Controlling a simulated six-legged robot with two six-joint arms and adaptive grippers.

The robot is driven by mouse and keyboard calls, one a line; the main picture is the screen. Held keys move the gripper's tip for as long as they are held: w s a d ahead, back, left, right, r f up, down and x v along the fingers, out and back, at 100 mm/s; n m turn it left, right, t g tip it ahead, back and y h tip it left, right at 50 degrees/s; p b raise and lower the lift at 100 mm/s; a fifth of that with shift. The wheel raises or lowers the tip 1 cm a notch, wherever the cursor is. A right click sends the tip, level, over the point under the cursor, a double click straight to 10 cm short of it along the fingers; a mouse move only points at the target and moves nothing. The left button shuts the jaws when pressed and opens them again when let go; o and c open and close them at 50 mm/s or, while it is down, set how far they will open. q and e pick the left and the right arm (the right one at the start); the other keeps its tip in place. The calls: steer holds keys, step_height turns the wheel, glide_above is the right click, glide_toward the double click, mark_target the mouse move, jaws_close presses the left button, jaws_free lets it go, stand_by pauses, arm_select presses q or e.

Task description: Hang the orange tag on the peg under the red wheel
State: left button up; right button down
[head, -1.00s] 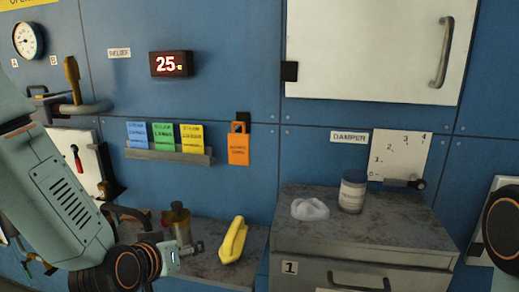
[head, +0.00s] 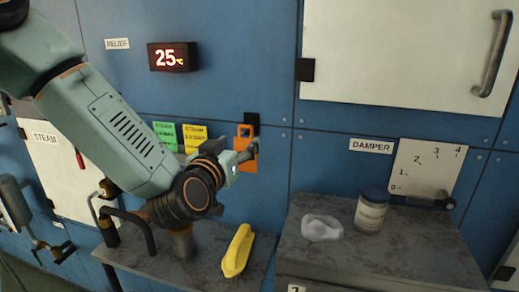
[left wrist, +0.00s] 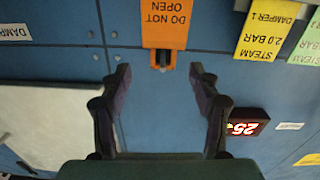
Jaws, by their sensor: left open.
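The orange tag (head: 246,163) hangs on the blue wall from a small dark holder (head: 252,119), its lower part hidden behind my gripper. In the left wrist view, which is upside down, the tag (left wrist: 167,22) reads "DO NOT OPEN". My left gripper (head: 252,149) is in front of the tag in the head view. In the left wrist view the left gripper (left wrist: 160,72) is open, its fingers on either side of the tag's slotted end, with no visible contact. No red wheel or peg under one shows. My right gripper is not in view.
Below are a yellow object (head: 237,251) on a shelf, and a jar (head: 371,211) and crumpled white cloth (head: 321,228) on a cabinet.

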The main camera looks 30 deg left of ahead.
mark_target(246, 128)
arm_select(q)
steer(key=shift+m, duration=0.3)
steer(key=x, duration=0.6)
steer(key=shift+w+a+r, duration=0.15)
steer(key=shift+w+r, duration=0.1)
steer(key=shift+r, duration=0.05)
steer(key=shift+w, duration=0.2)
steer(key=shift+s+a+r, duration=0.15)
steer(key=shift+s+a, duration=0.15)
steer(key=shift+a, duration=0.05)
steer(key=shift+w, duration=0.25)
steer(key=shift+c, duration=1.3)
steer(key=shift+w+d, duration=0.2)
steer(key=shift+d, duration=0.1)
steer(key=shift+c, duration=1.4)
steer(key=shift+s+a, duration=0.2)
steer(key=shift+s, duration=0.15)
steer(key=c, duration=0.4)
steer(key=shift+c, duration=1.1)
steer(key=shift+w, duration=0.25)
steer(key=shift+d, duration=0.15)
